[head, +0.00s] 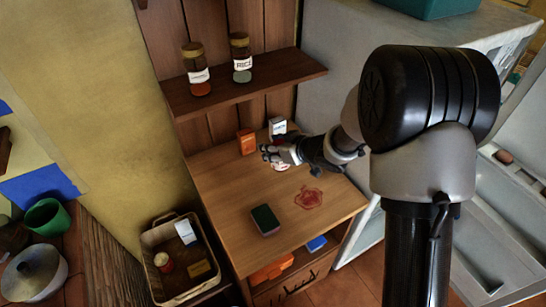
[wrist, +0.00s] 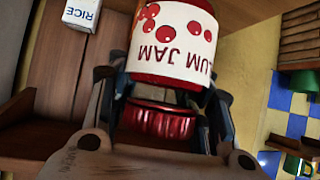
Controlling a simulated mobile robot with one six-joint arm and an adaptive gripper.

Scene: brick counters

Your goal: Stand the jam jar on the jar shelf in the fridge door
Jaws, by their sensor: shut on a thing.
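The jam jar (wrist: 172,35) has a white label reading PLUM JAM with red dots and a red lid (wrist: 155,122). My gripper (wrist: 160,95) is shut on it near the lid end in the wrist view. In the head view my gripper (head: 272,153) is over the back of the wooden counter, with a bit of the jar (head: 281,167) just below it. Most of the jar is hidden there, and I cannot tell whether it touches the counter. The fridge door (head: 500,210) stands open at the right, partly behind my arm. I cannot tell which rack is the jar shelf.
An orange box (head: 247,141) and a white rice box (head: 277,127) stand close behind my gripper. A red spill (head: 309,198) and a dark green sponge (head: 265,219) lie on the counter (head: 230,205). Above, a wooden shelf (head: 270,82) holds two jars. A basket (head: 180,260) stands at left.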

